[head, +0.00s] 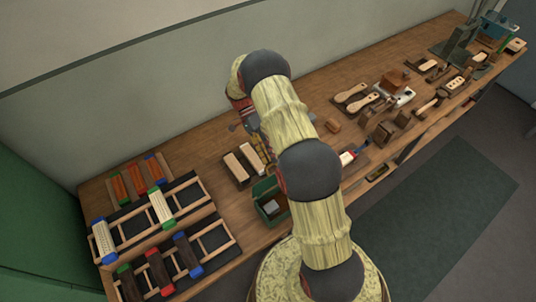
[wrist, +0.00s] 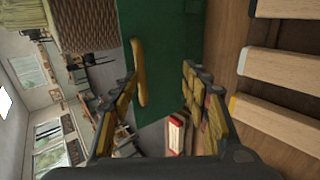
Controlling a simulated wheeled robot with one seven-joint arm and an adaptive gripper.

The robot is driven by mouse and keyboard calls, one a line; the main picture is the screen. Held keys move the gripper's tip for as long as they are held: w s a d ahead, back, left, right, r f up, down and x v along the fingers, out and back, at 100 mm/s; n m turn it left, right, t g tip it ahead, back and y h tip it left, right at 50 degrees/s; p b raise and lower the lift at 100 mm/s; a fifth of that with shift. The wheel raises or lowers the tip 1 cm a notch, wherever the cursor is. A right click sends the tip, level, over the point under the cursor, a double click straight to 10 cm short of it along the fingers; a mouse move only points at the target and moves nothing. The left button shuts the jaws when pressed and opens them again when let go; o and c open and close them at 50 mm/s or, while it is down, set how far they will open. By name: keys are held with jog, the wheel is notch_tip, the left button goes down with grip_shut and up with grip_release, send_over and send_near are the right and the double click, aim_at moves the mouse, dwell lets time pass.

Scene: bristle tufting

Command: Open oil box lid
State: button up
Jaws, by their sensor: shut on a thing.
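The green oil box (head: 266,188) stands on the bench just left of my arm in the head view. Its top looks open, with a small pale item inside, and my arm covers part of its right side. In the wrist view a flat green panel, which looks like the oil box lid (wrist: 165,40), lies between the fingers of my gripper (wrist: 158,90). A yellow strip (wrist: 140,72) runs along its left part, by the left finger. My gripper is shut on the lid, as far as the view shows.
Left of the box are two pale wooden blocks (head: 237,167) and dark trays with brush parts (head: 160,207). Several brushes and wooden parts (head: 360,97) fill the bench to the right. A wall runs along the back. Open floor lies in front.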

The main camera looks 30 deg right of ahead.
jog(key=shift+f, duration=0.35)
jog(key=v, duration=1.2)
jog(key=shift+r, duration=0.4)
